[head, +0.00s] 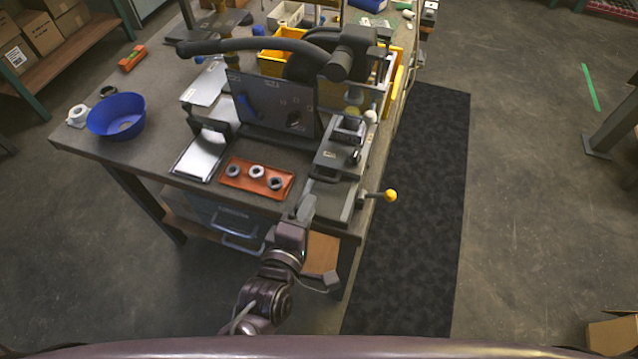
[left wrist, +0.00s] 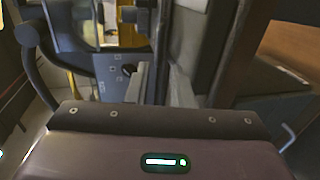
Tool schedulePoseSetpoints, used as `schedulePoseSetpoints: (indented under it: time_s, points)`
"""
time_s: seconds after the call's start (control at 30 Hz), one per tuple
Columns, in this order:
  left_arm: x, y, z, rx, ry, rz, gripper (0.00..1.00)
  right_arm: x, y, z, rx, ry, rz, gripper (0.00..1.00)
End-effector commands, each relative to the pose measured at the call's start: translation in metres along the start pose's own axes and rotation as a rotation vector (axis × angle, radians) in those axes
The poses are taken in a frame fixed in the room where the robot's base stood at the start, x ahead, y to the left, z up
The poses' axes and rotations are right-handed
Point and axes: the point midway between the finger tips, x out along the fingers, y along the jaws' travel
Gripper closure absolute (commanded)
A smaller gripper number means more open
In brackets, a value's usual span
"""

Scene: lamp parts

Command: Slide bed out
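The machine on the workbench has a dark upright panel (head: 273,106) with a knob. To the panel's right, a grey metal bed (head: 336,199) lies near the bench's front right corner. A lever with a yellow ball knob (head: 390,195) sticks out to the bed's right. My left gripper (head: 304,207) is at the bed's front left side, close to or touching it. I cannot tell if its fingers are apart or closed on the edge. In the left wrist view the panel (left wrist: 112,78) shows ahead, beyond the fingers. My right gripper is out of view.
A blue bowl (head: 116,116) stands at the bench's left side. A yellow bin (head: 284,50) is behind the panel. Bare floor and a black mat (head: 425,200) lie to the right.

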Motion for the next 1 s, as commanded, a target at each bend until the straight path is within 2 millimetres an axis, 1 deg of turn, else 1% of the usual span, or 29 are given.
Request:
schedulePoseSetpoints:
  time_s: [0.17, 0.4, 0.5, 0.63, 0.87, 0.9, 1.0]
  points:
    - [0.021, 0.003, 0.0, -0.003, 0.002, 0.007, 0.79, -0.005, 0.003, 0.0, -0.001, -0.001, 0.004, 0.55]
    - [0.059, 0.003, -0.001, -0.002, 0.001, 0.004, 0.79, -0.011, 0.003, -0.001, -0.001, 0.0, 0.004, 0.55]
    - [0.069, 0.002, -0.001, -0.001, 0.001, 0.003, 0.79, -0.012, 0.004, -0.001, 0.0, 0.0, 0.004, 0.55]
    - [0.075, 0.001, 0.0, -0.001, 0.001, 0.002, 0.79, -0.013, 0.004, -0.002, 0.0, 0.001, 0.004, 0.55]
    - [0.076, 0.001, 0.0, -0.001, 0.001, 0.002, 0.79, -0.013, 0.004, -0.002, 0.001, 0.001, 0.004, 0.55]
    - [0.076, 0.001, 0.0, -0.001, 0.001, 0.002, 0.82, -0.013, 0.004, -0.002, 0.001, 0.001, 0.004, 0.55]
    - [0.076, 0.001, 0.0, -0.001, 0.001, 0.002, 0.95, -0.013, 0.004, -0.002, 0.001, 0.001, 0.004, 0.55]
